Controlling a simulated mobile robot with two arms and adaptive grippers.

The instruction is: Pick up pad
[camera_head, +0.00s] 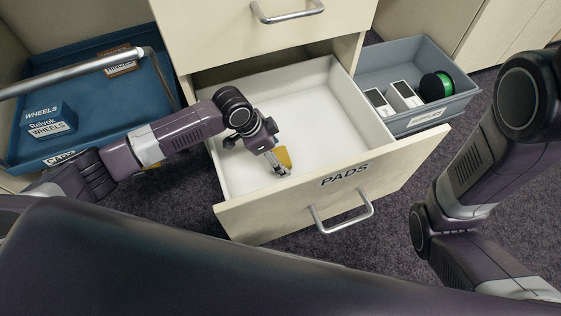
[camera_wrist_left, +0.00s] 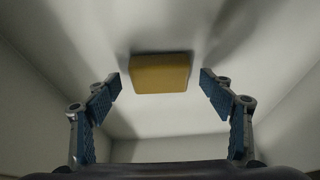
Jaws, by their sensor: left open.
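The pad (camera_head: 283,157) is a small yellow-ochre block on the white floor of the open drawer labelled PADS (camera_head: 392,176). My left gripper (camera_head: 278,168) reaches down into this drawer, right by the pad, and partly covers it in the head view. In the left wrist view the pad (camera_wrist_left: 160,73) lies ahead, centred between the fingertips. The fingers (camera_wrist_left: 160,84) are spread wide with a gap on each side of the pad, and hold nothing. My right gripper is out of view; only the right arm shows.
A blue cart tray (camera_head: 88,77) with WHEELS boxes (camera_head: 48,121) and a metal handle stands at the left. A grey bin (camera_head: 440,113) with white boxes and a green spool (camera_head: 436,86) is at the right. A closed drawer (camera_head: 215,35) sits above. The drawer floor around the pad is clear.

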